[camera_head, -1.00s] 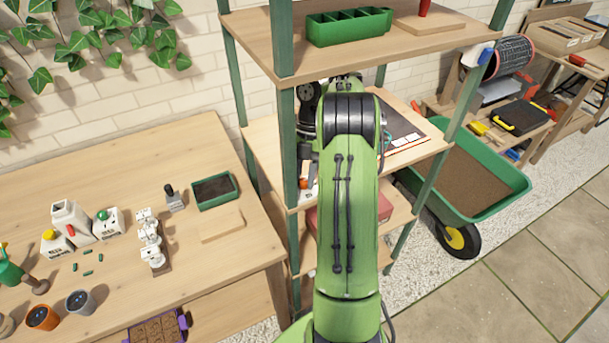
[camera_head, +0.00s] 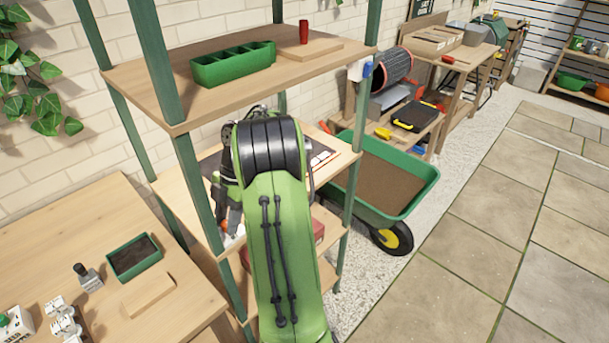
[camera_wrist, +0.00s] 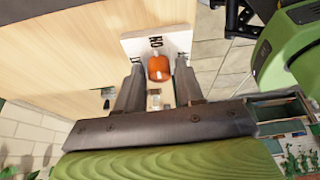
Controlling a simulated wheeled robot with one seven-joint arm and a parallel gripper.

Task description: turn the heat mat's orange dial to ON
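The orange dial (camera_wrist: 159,68) sits on a white control plate (camera_wrist: 178,42) marked ON in the wrist view. A pale mark shows on the dial; which setting it points to I cannot tell. My gripper (camera_wrist: 159,62) is open, with one finger on each side of the dial and a small gap on both sides. In the head view the dial is a small orange spot (camera_head: 224,225) by the shelf's front edge, beside my gripper (camera_head: 233,228). The dark heat mat (camera_head: 209,165) lies on the middle shelf, mostly hidden by my arm.
A green shelf post (camera_head: 198,190) stands close to the left of my gripper. The upper shelf (camera_head: 130,75) with a green planter (camera_head: 233,64) is above. A wooden bench (camera_head: 190,270) is at left, a green wheelbarrow (camera_head: 385,180) at right. Paving at right is clear.

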